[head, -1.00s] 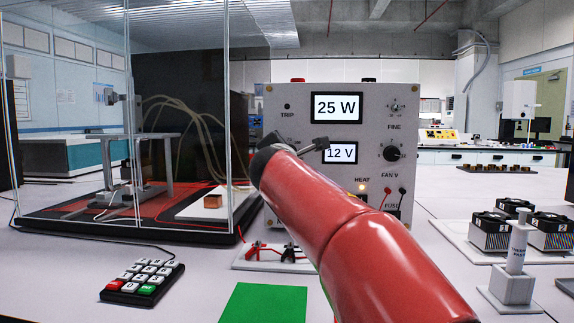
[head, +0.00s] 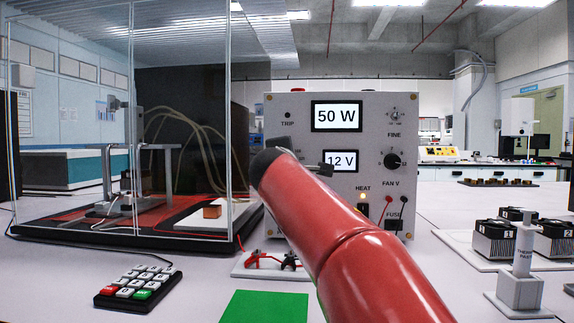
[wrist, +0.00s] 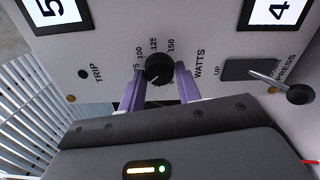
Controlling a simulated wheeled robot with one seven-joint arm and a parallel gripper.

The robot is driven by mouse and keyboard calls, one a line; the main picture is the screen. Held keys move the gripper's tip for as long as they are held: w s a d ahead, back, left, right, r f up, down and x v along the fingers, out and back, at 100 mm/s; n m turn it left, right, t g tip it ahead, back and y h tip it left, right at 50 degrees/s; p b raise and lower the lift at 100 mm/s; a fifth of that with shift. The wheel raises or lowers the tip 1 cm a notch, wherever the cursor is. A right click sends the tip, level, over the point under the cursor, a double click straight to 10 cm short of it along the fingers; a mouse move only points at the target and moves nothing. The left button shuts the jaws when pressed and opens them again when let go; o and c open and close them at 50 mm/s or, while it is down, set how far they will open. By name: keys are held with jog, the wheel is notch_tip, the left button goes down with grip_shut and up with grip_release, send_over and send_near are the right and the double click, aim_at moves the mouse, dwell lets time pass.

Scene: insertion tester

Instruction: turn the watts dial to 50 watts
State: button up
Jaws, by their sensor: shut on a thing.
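The watts dial (wrist: 160,69) is a round black knob on the grey panel in the wrist view, with printed marks such as 100, 125 and 150 around it. My gripper (wrist: 160,88) has its two purple fingers on either side of the knob and is shut on it. The power supply (head: 375,110) stands upright in the head view. In the head view my red arm hides the watts dial and my fingers.
A lever switch (wrist: 267,76) sits beside the dial in the wrist view. A clear enclosure (head: 180,130) stands to the left. A keypad (head: 138,285) and a green mat (head: 263,307) lie in front. Black fan units (head: 497,239) stand at the right.

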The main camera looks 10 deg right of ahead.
jog(key=o, duration=1)
jog(key=shift+c, duration=0.2)
jog(key=shift+s, duration=0.1)
jog(key=b+v, duration=0.1)
jog(key=v, duration=0.6)
jog(key=shift+s, duration=0.3)
jog(key=shift+a, duration=0.1)
